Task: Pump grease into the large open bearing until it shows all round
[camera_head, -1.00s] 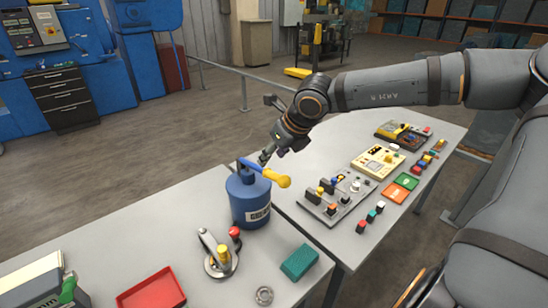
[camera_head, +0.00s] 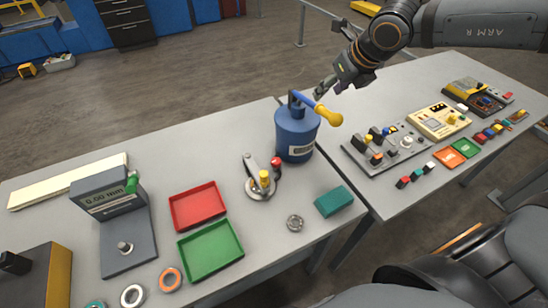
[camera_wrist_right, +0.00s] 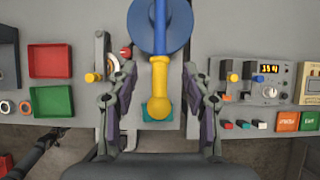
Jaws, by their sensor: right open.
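The blue grease pump (camera_head: 297,140) stands upright on the near bench. Its blue lever ends in a yellow handle (camera_head: 328,116), which also shows in the right wrist view (camera_wrist_right: 159,92). My right gripper (camera_head: 324,88) is open just behind the handle. In the right wrist view its two fingers (camera_wrist_right: 160,75) lie either side of the handle in the picture, with a gap on both sides. A grey metal bearing (camera_head: 295,223) lies in front of the pump. I cannot tell if it is the large open one, or whether grease shows in it. My left gripper is not seen.
A fixture with a yellow knob (camera_head: 260,187) stands left of the pump, a teal block (camera_head: 334,201) in front. Red (camera_head: 197,206) and green (camera_head: 211,249) trays, an orange ring (camera_head: 170,279) and a white ring (camera_head: 132,296) lie left. A switch panel (camera_head: 386,150) stands right.

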